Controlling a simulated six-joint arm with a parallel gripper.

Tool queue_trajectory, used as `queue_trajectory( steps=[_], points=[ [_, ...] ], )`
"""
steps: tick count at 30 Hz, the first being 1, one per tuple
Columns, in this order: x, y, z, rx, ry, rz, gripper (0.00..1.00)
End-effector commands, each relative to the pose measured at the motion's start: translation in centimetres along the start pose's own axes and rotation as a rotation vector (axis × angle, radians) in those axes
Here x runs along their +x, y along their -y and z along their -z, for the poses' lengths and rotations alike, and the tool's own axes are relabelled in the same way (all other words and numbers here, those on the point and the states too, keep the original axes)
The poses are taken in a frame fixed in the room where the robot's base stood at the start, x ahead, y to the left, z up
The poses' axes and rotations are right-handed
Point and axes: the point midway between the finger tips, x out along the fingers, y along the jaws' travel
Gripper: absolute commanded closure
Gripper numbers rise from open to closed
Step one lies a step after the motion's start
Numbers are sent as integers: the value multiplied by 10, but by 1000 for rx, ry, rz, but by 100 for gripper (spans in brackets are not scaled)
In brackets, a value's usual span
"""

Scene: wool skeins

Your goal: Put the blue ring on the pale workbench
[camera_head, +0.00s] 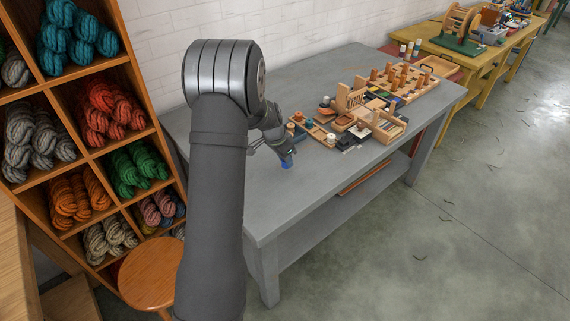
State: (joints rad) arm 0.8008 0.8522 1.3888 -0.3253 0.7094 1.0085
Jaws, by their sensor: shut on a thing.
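The blue ring (286,165) is a small blue patch at the tip of my gripper (286,158), mostly hidden by the fingers. My gripper is shut on it and points down over the front-middle part of a grey workbench (340,189). The ring is at or just above the bench top; I cannot tell if it touches. The bench top looks plain mid-grey.
Wooden trays, pegs and spools (370,105) crowd the bench just right of and behind my gripper. The bench's front strip is clear. Shelves of wool skeins (105,110) and a round stool (150,272) stand at left. A yellow bench (455,58) stands farther back.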

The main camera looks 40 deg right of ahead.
Motion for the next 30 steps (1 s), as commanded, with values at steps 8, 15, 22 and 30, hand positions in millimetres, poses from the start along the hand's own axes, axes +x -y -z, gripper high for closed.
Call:
queue_trajectory(
  steps=[8, 15, 22, 30],
  points=[
    [26, -1, -8, -1, -2, -1, 92],
    [28, -1, -9, -1, -1, -1, 92],
    [30, -1, -9, 0, -1, -1, 50],
    [28, -1, -9, 0, -1, -1, 50]
  ],
)
